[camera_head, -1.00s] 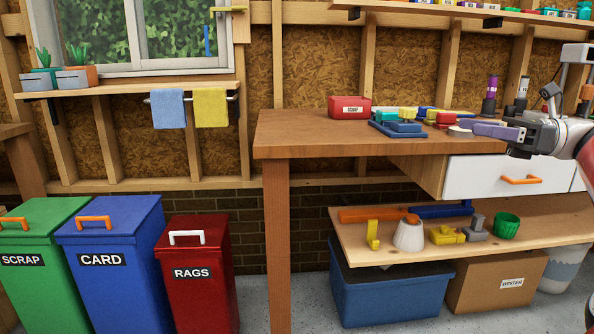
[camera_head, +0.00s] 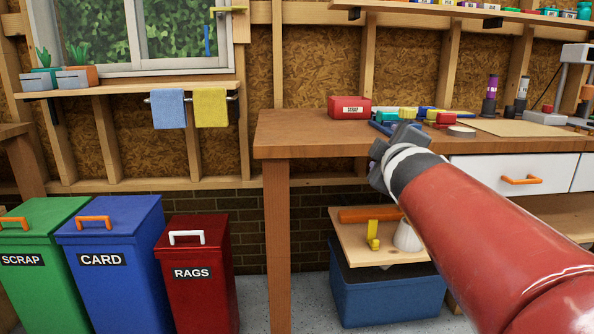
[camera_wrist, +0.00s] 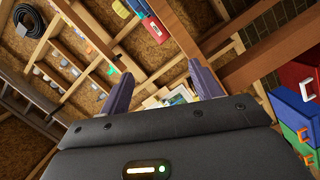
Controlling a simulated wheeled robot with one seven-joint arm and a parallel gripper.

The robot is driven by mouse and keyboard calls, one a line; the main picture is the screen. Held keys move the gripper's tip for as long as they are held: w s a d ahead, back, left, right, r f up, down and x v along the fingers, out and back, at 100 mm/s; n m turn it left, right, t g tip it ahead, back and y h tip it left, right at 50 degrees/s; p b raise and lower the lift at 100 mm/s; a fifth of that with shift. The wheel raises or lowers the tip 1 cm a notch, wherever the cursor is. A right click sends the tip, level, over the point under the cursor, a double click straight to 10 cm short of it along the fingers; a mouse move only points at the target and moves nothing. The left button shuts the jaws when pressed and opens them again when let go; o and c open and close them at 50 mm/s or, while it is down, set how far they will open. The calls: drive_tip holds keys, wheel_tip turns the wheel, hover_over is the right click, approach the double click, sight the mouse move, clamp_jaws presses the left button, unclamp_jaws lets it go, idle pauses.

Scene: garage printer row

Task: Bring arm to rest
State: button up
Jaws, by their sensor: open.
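My gripper (camera_wrist: 162,82) shows in the wrist view with its two purple-grey fingers apart and nothing between them. The wrist view is strongly tilted and looks across the wall studs. In the head view my red arm reaches from the lower right toward the workbench (camera_head: 320,139). The arm's dark grey end overlaps the bench's front edge in the picture; I cannot tell how close it is.
A red scrap box (camera_head: 349,107), a tape roll (camera_head: 461,131) and a tan board (camera_head: 520,127) are on the bench. Green, blue and red bins (camera_head: 197,290) stand left. Floor between bins and bench is clear.

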drive_tip(key=s+a+f+m+g+y, duration=0.1)
drive_tip(key=s+f+m+g, duration=1)
drive_tip(key=s+f, duration=1.5)
drive_tip(key=shift+s+a+f+m, duration=0.25)
drive_tip(key=shift+s+f+m, duration=0.05)
drive_tip(key=shift+s, duration=0.4)
